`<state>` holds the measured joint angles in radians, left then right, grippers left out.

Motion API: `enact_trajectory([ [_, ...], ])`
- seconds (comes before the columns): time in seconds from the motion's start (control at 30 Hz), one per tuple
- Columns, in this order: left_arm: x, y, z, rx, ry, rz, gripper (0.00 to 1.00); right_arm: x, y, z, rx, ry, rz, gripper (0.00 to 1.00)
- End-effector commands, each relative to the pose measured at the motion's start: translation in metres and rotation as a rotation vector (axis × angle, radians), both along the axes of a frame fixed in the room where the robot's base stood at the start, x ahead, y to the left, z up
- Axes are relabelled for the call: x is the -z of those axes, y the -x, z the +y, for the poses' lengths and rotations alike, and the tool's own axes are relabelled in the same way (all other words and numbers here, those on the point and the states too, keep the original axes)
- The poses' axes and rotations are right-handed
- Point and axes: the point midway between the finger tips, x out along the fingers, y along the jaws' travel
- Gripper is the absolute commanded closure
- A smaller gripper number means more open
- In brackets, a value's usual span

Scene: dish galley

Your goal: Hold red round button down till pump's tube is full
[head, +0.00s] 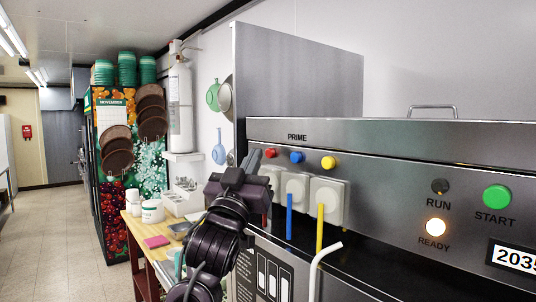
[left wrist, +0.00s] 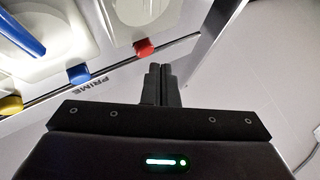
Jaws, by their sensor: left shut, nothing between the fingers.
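The red round button (head: 270,153) is on the steel panel under the word PRIME, left of the blue button (head: 296,157) and yellow button (head: 328,162). The red button also shows in the left wrist view (left wrist: 143,47). My left gripper (head: 254,160) is shut and empty, its fingertips (left wrist: 159,68) close beside the red button. I cannot tell whether they touch it. The white pump (head: 275,181) below the red button is partly hidden by my gripper; its tube is mostly hidden, so its fill cannot be read. My right gripper is not in view.
Blue (head: 289,215) and yellow (head: 320,228) tubes hang from the neighbouring pumps. A bent white pipe (head: 325,258) rises in front. The green START button (head: 497,197) and lit READY lamp (head: 436,227) are at right. A wooden table (head: 138,228) stands at left.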

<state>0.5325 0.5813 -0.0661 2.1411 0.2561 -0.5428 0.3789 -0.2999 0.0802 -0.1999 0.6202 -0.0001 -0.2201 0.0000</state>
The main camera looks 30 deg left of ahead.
Motion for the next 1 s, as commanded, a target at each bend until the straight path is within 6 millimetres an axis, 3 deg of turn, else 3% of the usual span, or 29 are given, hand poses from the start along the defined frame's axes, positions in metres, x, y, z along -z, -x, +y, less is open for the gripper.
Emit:
enact_trajectory([
  [1.0, -0.0004, -0.0078, -0.0034, 0.0, 0.0, 0.0, 1.0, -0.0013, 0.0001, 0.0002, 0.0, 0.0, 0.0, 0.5],
])
